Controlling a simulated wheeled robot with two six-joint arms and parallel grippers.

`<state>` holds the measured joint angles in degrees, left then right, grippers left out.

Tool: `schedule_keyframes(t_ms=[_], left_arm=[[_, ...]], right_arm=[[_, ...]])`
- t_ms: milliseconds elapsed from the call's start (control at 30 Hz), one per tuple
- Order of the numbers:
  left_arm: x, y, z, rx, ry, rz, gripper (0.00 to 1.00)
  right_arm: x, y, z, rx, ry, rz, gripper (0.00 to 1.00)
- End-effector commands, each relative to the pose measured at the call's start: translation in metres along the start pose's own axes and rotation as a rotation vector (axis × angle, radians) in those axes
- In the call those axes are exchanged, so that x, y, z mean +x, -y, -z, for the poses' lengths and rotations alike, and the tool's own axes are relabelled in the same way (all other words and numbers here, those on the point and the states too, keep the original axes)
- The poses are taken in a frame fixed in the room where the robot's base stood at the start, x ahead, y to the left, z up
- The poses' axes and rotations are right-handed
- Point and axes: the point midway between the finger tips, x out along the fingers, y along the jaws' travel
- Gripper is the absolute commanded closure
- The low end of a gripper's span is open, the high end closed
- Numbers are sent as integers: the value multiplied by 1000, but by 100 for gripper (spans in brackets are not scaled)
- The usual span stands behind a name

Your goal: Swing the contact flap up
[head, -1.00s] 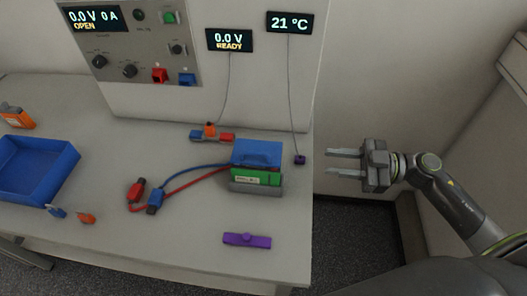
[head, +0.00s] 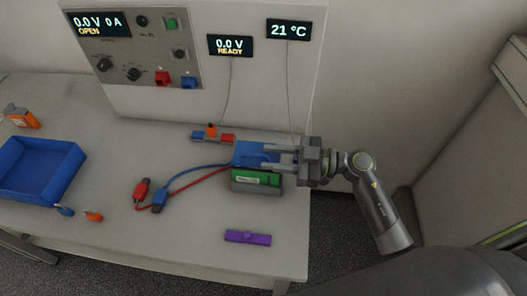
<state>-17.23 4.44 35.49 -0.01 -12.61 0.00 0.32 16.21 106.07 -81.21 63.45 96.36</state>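The blue contact flap (head: 243,151) is on the cell holder at the right part of the bench, just behind a green cell (head: 252,178). The grey holder base (head: 254,188) shows below the cell. My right gripper (head: 268,157) reaches in from the right, with its two fingers apart and over the right part of the flap in this view. I cannot tell whether the fingers touch the flap. They partly hide it. My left gripper is not in view.
Red and blue leads run from the holder to clips (head: 160,196) on the bench. A purple bar (head: 247,237) lies in front. A small block with an orange knob (head: 211,132) stands behind. A blue tray (head: 38,172) is at left. The panel (head: 140,55) stands at the back.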

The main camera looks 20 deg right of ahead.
Motion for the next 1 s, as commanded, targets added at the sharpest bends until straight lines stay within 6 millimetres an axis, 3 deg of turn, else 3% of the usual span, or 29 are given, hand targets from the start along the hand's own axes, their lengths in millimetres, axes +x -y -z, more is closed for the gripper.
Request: schedule_keyframes(t_ms=[233, 600, 833, 1000], left_arm=[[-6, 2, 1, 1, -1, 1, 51], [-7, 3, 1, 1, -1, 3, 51], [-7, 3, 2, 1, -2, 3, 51], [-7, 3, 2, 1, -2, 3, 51]], right_arm=[[23, 0, 1, 1, -1, -1, 69], [27, 0, 0, 0, 0, 0, 69], [27, 0, 0, 0, 0, 0, 98], [27, 0, 0, -1, 0, -1, 100]])
